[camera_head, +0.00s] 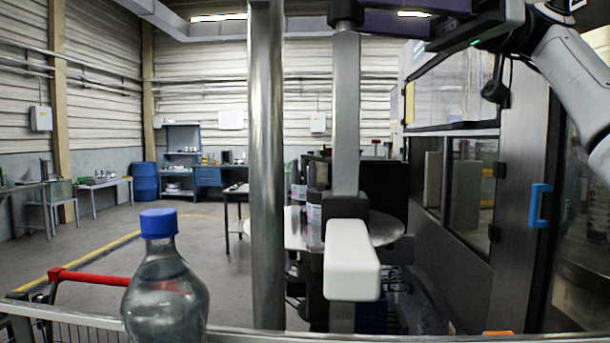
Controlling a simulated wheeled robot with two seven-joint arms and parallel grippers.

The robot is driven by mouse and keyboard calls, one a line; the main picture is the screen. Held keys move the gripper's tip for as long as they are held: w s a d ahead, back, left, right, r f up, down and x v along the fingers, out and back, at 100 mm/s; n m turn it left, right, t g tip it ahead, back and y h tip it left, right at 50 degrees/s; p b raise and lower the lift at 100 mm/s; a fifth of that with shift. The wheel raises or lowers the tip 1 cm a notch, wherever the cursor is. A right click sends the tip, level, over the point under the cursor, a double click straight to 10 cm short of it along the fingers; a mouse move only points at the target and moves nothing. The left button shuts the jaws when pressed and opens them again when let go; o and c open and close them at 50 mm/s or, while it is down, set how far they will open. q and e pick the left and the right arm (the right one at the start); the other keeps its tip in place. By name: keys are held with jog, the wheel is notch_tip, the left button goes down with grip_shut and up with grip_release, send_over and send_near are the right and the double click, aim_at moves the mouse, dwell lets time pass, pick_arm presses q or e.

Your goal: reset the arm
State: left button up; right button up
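A grey arm (577,82) comes in from the right edge at the upper right. It bends into a dark wrist part (525,32) with a small green light beside it. The dark parts at its left end, where my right gripper (455,28) seems to be, overlap a dark purple bar (392,22). I cannot make out separate fingertips or anything held there. My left gripper is not in view.
A clear bottle with a blue cap (158,223) stands close in front at lower left. A metal post (266,160), a grey upright bar (345,115), a white block (350,258) and a round metal table (385,230) fill the middle. A tall dark-framed machine (515,165) stands right.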

aim_at(355, 1)
jog(key=shift+s+a+m+t, duration=0.1)
jog(key=shift+a+m+t, duration=0.2)
jog(key=shift+a+t, duration=0.15)
jog(key=shift+d+t, duration=0.1)
jog(key=shift+t, duration=0.25)
jog(key=s+m+t+h, duration=0.1)
jog(key=m+t+h, duration=0.2)
jog(key=t, duration=0.3)
jog(key=s+a+m+t+h, duration=0.1)
jog(key=m+t+h, duration=0.3)
jog(key=m+t, duration=0.1)
jog(key=s+m+t+h, duration=0.1)
jog(key=m+t+h, duration=0.2)
jog(key=m+t, duration=0.3)
jog(key=shift+a+t, duration=0.3)
jog(key=shift+a, duration=0.1)
